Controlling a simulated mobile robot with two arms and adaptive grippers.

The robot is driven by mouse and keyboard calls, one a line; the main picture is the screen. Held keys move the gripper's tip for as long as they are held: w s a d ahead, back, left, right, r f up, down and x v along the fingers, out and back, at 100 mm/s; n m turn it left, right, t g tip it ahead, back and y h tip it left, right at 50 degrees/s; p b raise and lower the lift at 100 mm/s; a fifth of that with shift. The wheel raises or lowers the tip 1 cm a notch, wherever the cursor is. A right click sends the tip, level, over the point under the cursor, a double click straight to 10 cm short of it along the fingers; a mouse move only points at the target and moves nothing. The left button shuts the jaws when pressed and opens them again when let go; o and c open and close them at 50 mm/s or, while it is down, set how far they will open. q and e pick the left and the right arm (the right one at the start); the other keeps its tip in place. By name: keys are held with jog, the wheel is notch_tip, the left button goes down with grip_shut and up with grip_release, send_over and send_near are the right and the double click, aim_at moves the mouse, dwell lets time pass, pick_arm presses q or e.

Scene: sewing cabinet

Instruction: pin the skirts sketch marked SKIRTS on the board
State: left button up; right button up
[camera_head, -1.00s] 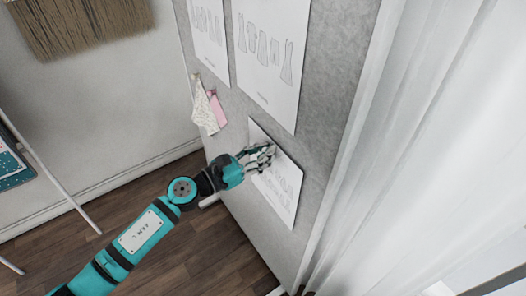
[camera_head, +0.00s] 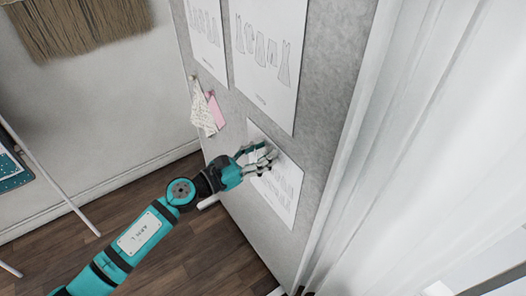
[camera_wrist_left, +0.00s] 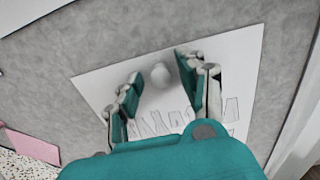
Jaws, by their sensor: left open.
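The skirts sketch (camera_head: 283,190), a white sheet with drawn skirt outlines, lies flat against the grey board (camera_head: 336,110), below the larger sketches. Any SKIRTS lettering is too small or hidden to read. My left gripper (camera_head: 268,158) is open at the sheet's upper part. In the left wrist view, its two fingers (camera_wrist_left: 164,84) stand apart over the sketch (camera_wrist_left: 232,72). A small round whitish knob, seemingly a pin head (camera_wrist_left: 160,75), shows between the fingers at the sheet and looks untouched by them. My right gripper is not in view.
Two larger sketches (camera_head: 266,88) (camera_head: 207,35) hang higher on the board. Fabric swatches, one patterned (camera_head: 201,108) and one pink (camera_head: 215,110), hang to the left of the gripper. A white curtain (camera_head: 430,150) borders the board on the right.

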pick_arm(q)
jog(key=v, duration=1.2)
jog(key=w+a+f+n+t+y, duration=0.2)
jog(key=a+f+n+y, duration=0.15)
jog(key=f+n, duration=0.45)
jog(key=w+a+f+n+t+y, duration=0.25)
jog(key=a+f+n, duration=0.25)
jog(key=f+n, duration=0.3)
jog(key=s+a+f+n+g+y, duration=0.1)
jog(key=s+a+f+n+y, duration=0.2)
jog(key=f+n, duration=0.4)
jog(key=s+a+f+n+g+y, duration=0.1)
jog(key=s+a+f+n+y, duration=0.25)
jog(key=f, duration=0.65)
jog(key=s+a+f+n+g+y, duration=0.25)
jog(key=s+f+n+g, duration=0.35)
jog(key=s+f+n, duration=0.85)
jog(key=s+f+n+g, duration=0.2)
jog(key=s+f, duration=0.2)
jog(key=s, duration=0.8)
jog(key=s+d+f+n+g, duration=0.1)
jog(key=s+f, duration=0.4)
jog(key=s, duration=0.7)
jog(key=shift+s+n+g, duration=0.2)
jog(key=shift+n+g, duration=0.4)
jog(key=shift+g, duration=0.45)
